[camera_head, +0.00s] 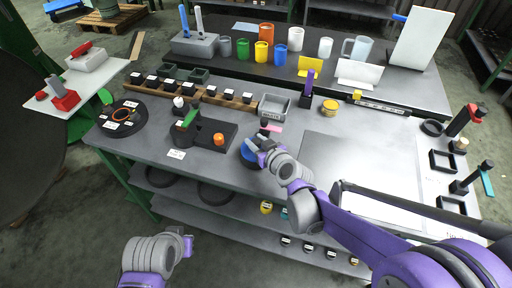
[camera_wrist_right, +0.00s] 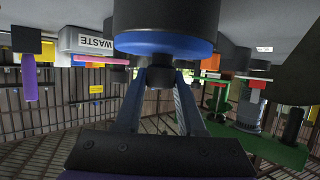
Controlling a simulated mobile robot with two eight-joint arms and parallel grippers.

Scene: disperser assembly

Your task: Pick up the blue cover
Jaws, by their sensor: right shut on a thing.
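The blue cover (camera_head: 247,152) is at the front edge of the workbench, left of my right gripper (camera_head: 259,145), which partly hides it. A wide dark cylinder (camera_wrist_right: 165,14) adjoins the blue band there. My left gripper (camera_head: 188,245) is low at the front, away from the bench, and its jaws are not clear.
A black fixture with an orange knob (camera_head: 219,139) stands just left of the cover. A grey waste bin (camera_head: 275,107) is behind it. A grey mat (camera_head: 345,165) lies to the right. Several coloured cups stand on the rear table. Small parts sit on the shelf below.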

